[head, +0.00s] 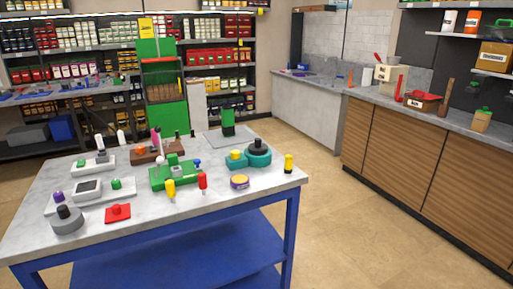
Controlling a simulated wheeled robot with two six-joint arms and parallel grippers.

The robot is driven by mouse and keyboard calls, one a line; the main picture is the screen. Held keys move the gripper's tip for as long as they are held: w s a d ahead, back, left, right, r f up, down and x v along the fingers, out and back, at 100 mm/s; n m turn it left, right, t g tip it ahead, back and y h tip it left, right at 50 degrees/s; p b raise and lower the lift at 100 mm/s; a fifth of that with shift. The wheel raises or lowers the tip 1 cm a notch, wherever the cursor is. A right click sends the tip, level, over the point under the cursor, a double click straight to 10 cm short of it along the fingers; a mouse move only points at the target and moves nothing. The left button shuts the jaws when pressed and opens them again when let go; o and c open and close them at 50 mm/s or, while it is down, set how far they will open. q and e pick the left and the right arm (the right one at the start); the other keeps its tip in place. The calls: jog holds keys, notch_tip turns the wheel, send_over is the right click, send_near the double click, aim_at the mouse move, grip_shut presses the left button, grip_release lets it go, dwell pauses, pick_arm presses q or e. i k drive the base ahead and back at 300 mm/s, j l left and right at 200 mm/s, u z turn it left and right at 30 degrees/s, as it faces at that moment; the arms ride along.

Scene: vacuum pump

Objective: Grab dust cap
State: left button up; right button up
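A teal pump-like unit (262,161) stands near the right end of the table, with a black round part (258,146) on its right and a small yellow cap-like piece (236,155) on its left. The yellow piece may be the dust cap, but it is too small to be sure. A yellow piece with a dark end (289,163) stands upright near the table's right edge, apart from the unit. Neither of my grippers is in view.
The grey table top (130,236) also holds a green assembly (172,176), a red block (118,212), a grey round base (67,226), a purple-and-yellow tin (239,182), and red and yellow upright tools. The front right of the table is clear. A wood-fronted counter (400,150) stands at right.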

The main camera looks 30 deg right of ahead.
aim_at(258, 149)
jog(key=i+l, duration=0.15)
jog(key=l, duration=0.25)
jog(key=i+l+u, duration=0.1)
jog(key=l, duration=0.25)
jog(key=i+l+u, duration=0.1)
jog(key=l, duration=0.3)
jog(key=i+l, duration=0.2)
jog(key=l, duration=0.25)
jog(key=i+l+u, duration=0.1)
jog(key=l, duration=0.3)
jog(key=i+l, duration=0.1)
jog(key=l, duration=0.3)
jog(key=u, duration=0.05)
